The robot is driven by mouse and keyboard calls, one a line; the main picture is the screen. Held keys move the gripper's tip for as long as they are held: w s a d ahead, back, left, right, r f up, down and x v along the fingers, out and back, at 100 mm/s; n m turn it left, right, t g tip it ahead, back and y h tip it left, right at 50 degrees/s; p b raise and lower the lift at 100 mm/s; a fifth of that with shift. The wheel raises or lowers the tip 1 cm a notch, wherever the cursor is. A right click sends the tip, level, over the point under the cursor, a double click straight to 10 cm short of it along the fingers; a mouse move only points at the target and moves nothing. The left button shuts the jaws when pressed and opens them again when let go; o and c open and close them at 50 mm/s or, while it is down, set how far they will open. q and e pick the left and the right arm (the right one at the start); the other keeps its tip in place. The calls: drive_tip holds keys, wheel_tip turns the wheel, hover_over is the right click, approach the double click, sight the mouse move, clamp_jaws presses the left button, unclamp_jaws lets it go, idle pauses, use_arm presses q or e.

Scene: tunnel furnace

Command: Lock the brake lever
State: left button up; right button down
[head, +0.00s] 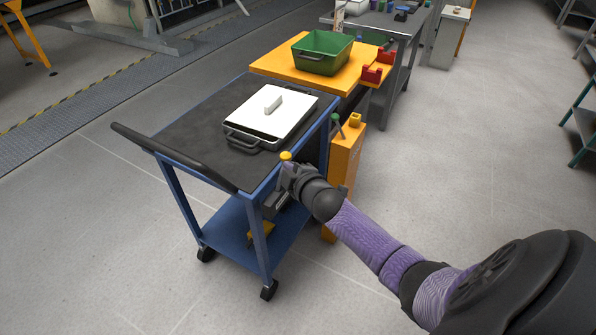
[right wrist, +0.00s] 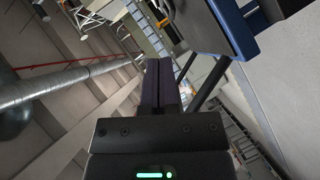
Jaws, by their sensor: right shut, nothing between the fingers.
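A blue cart (head: 232,238) with a dark top stands in the middle of the head view. A yellow knob (head: 286,156), apparently the top of the brake lever, shows at the cart's right side. The lever's shaft is hidden behind my right wrist. My right gripper (head: 273,203) is just below the knob, beside the cart's edge. Its fingers show pressed together and empty in the right wrist view (right wrist: 162,80). I cannot tell whether they touch the lever. The cart's blue edge also shows in the right wrist view (right wrist: 232,28). My left gripper is not in view.
A white-lidded tray (head: 285,116) lies on the cart. An orange post (head: 343,165) with a green-knobbed lever (head: 336,121) stands close at its right. Behind are an orange table (head: 275,66) and a green bin (head: 322,55). The floor at the right is clear.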

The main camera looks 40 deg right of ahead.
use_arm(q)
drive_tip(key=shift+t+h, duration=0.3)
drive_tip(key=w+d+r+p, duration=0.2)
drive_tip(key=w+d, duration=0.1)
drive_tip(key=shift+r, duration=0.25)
use_arm(e)
drive_tip(key=v, duration=0.5)
drive_tip(key=shift+s+r, duration=0.25)
drive_tip(key=shift+s, duration=0.05)
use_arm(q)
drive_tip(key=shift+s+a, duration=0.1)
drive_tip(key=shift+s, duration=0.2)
